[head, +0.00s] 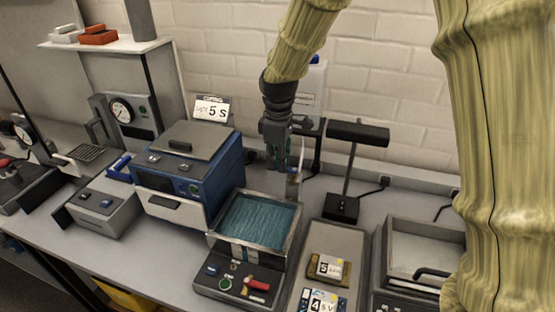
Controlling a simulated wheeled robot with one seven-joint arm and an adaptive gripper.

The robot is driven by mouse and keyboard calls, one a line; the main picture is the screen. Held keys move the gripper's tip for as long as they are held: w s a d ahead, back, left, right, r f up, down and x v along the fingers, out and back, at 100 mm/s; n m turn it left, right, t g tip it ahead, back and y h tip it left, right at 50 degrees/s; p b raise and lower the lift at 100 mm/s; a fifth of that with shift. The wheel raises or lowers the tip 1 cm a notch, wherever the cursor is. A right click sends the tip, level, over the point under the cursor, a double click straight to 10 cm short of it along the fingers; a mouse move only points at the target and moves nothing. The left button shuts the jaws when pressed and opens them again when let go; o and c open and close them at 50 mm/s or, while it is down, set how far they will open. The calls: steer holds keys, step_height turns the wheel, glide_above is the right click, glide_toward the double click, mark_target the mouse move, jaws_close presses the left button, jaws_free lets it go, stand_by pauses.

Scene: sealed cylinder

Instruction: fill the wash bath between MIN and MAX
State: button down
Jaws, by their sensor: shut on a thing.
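The wash bath (297,238) is an open metal tank with blue-green water (258,220) in it, near the middle of the bench. The water looks high in the tank. I cannot read MIN or MAX marks. A panel in front of the bath (238,287) has a blue button, a green button and a red-handled control. My gripper (277,158) points down above the bath's back edge. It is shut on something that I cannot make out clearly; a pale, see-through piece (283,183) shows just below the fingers.
A white container with a blue cap (314,85) stands behind my gripper. A black lamp (357,132) is to the right. A tray with cards (340,242) lies right of the bath.

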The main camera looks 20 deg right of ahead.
steer(key=shift+f, duration=0.1)
steer(key=c, duration=1.6)
jaws_free()
steer(key=shift+o, duration=0.7)
steer(key=shift+w+f, duration=0.1)
steer(key=shift+w, duration=0.05)
step_height(320, 180, up, 12)
